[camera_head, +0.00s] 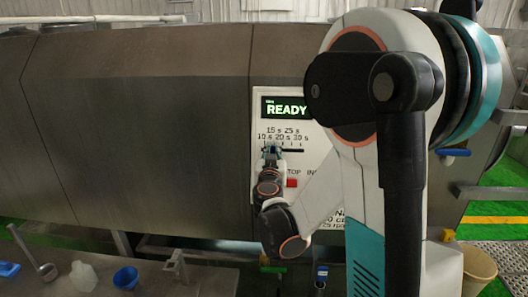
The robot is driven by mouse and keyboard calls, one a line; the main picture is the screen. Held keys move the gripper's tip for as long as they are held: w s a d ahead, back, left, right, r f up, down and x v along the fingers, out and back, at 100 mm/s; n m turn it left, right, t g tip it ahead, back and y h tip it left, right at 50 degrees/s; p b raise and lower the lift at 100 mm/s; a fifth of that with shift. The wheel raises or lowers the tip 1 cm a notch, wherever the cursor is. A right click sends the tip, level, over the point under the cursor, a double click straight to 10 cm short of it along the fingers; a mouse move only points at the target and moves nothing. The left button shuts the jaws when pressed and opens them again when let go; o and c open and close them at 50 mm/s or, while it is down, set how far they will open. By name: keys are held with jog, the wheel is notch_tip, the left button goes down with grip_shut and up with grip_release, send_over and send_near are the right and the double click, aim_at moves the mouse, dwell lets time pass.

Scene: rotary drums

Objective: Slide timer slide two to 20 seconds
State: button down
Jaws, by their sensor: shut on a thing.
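The white control panel (318,104) on the drum's front has a display (286,108) reading READY. Below it is a timer scale (283,135) marked 10, 15, 20, 25 and 30 s, with a dark horizontal slot (293,150) under it. My gripper (271,151) is at the left part of this slot, roughly below the 15 s mark, and is shut on the slide knob there. The gripper hides most of the knob, so its exact setting is hard to read. No slide number is readable.
A red button (291,183) sits just right of my gripper, under partly hidden lettering. My arm covers the panel's right side. A table (205,281) in front holds a blue cup (126,278), a white jug (83,276) and a scoop (46,270). A beige bucket (478,270) stands at right.

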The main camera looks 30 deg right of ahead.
jog(key=shift+s+d, duration=0.45)
jog(key=shift+d, duration=0.2)
jog(key=shift+s+d, duration=0.4)
jog(key=shift+d, duration=0.25)
jog(key=c, duration=1.6)
grip_release()
jog(key=shift+a, duration=0.1)
jog(key=v, duration=1.2)
jog(key=s+a+f+n+g+y+b, duration=0.1)
jog(key=s+a+f+g+y+b, duration=0.2)
jog(key=f+b, duration=0.45)
jog(key=s+a+f+n+g+b, duration=0.1)
jog(key=s+f+g+b, duration=0.1)
jog(key=s+f+b, duration=0.35)
jog(key=s+a+f+n+g+y+b, duration=0.3)
jog(key=s+a+f+y+b, duration=0.4)
jog(key=a+f, duration=0.6)
jog(key=shift+s+a+f+n+b, duration=0.3)
jog(key=shift+s+f+n+b, duration=0.15)
jog(key=shift+s+n+b, duration=0.55)
